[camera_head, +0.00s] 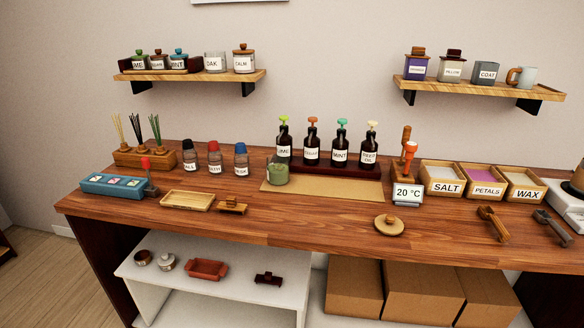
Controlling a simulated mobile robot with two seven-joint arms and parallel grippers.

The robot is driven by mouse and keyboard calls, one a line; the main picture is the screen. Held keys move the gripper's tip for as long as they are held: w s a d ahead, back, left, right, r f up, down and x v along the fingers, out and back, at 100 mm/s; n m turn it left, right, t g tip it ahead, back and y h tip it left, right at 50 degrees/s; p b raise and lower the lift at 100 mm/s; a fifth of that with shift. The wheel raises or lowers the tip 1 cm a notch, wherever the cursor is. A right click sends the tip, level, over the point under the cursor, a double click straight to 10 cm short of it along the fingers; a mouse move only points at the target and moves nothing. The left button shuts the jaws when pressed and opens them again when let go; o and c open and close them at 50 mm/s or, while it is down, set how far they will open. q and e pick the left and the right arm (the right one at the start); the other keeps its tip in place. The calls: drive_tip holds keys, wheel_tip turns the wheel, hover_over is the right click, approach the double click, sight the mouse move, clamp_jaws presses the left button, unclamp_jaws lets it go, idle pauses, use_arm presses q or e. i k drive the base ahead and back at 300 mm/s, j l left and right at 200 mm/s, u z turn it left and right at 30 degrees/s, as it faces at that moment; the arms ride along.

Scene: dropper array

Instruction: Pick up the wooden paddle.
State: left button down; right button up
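The likeliest wooden paddle is an upright brown wooden piece (405,138) behind the white "20 °C" display (407,194), right of the dropper bottles. Its lower part is hidden by the orange-topped stick (410,150) and the display. Two wooden scoop-like tools also lie on the counter, a brown one (492,223) and a darker one (552,226), in front of the labelled boxes. I cannot tell for certain which piece is the paddle. Neither of my grippers shows in the head view.
The wooden counter (330,228) holds dropper bottles (312,150), a green-filled glass (277,174), a round wooden lid (389,225), and SALT (442,177), PETALS and WAX boxes. A tray (187,200) lies at left. The counter's front middle is mostly clear. Shelves hang above.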

sight(407, 130)
drive_tip(key=l+u, duration=0.4)
drive_tip(key=l, duration=0.2)
drive_tip(key=l+u, duration=0.45)
drive_tip(key=l, duration=0.25)
drive_tip(key=i, duration=0.05)
